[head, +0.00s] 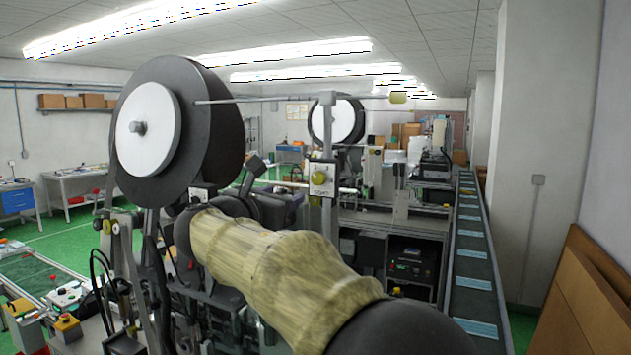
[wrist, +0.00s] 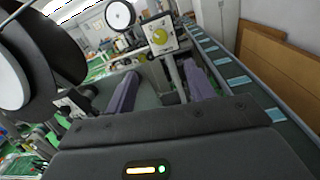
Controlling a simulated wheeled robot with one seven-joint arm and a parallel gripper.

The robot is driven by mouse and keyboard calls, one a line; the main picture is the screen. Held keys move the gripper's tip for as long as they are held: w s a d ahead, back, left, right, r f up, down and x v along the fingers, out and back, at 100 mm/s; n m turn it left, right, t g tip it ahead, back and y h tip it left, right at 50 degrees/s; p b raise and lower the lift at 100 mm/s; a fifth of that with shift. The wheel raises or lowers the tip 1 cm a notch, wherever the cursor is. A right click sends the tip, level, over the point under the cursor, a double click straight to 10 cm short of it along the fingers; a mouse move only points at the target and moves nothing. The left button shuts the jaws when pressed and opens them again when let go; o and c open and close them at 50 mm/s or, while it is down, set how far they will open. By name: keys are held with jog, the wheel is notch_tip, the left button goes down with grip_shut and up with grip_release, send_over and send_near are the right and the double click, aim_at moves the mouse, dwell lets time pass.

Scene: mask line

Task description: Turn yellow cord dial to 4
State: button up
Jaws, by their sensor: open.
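The yellow dial (head: 319,177) is a round knob on a pale square plate, fixed to an upright metal post on the machine. It also shows in the wrist view (wrist: 160,36), near the top centre, with small markings on the plate that are too small to read. My gripper (wrist: 160,72) is open, with its two purple-grey fingers apart and nothing visible between them. In the wrist view the dial lies beyond the fingertips, above the gap, and looks apart from them. In the head view my sleeved forearm hides part of the machine below the dial.
A large black reel with a white hub (head: 147,128) stands left of the dial. A thin horizontal bar (head: 265,99) runs above it. A conveyor with blue masks (head: 473,255) runs along the right, beside cardboard panels (head: 585,290). A yellow button box (head: 67,327) sits lower left.

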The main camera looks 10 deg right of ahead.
aim_at(317, 180)
jog(key=p+x, duration=0.8)
jog(key=x, duration=0.8)
jog(key=shift+w+d+r+p, duration=0.1)
jog(key=shift+w+d+p, duration=0.1)
jog(key=shift+p, duration=0.1)
jog(key=shift+w+d, duration=0.25)
jog(key=shift+w, duration=0.1)
jog(key=shift+c, duration=0.4)
jog(key=c, duration=0.9)
